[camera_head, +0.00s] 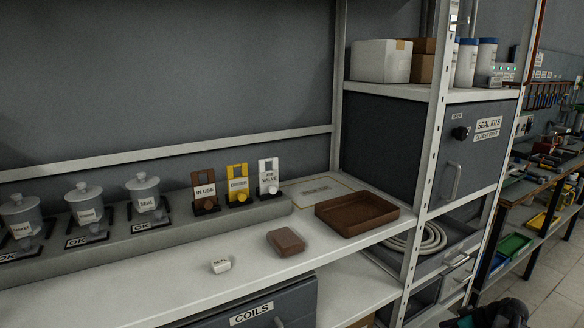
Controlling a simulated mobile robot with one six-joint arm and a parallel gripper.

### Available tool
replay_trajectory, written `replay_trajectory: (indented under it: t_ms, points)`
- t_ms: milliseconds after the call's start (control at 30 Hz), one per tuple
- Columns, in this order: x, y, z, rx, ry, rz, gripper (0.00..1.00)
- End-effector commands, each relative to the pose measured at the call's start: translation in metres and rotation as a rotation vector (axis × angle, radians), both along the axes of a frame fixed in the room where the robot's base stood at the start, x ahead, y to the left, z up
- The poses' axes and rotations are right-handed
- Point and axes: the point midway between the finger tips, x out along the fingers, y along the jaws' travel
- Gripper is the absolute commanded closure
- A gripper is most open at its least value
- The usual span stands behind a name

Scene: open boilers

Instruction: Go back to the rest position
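My gripper's fingers do not show in this view. A dark, rounded part with a small green patch shows at the bottom edge, right of centre. It is cut off by the frame, and I cannot tell whether it belongs to my arm. Nothing in this frame shows a held object.
A white shelf (150,290) bears lidded grey pots (87,205), upright tags (238,185), a brown tray (335,222), a brown block (286,242) and a small white labelled block (220,266). A closed "SEAL KITS" cabinet (400,140) stands right. Floor (545,290) shows at lower right.

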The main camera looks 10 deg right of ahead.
Motion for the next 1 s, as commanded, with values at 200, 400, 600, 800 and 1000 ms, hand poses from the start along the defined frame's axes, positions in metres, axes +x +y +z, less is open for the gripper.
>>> replay_trajectory:
  t_ms: [200, 400, 600, 800, 1000]
  points:
    - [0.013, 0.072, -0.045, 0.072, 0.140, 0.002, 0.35]
    - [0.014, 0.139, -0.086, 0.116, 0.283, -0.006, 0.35]
    - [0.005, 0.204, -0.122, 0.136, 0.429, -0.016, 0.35]
    - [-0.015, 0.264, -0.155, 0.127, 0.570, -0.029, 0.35]
    - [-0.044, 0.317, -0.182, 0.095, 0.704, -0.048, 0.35]
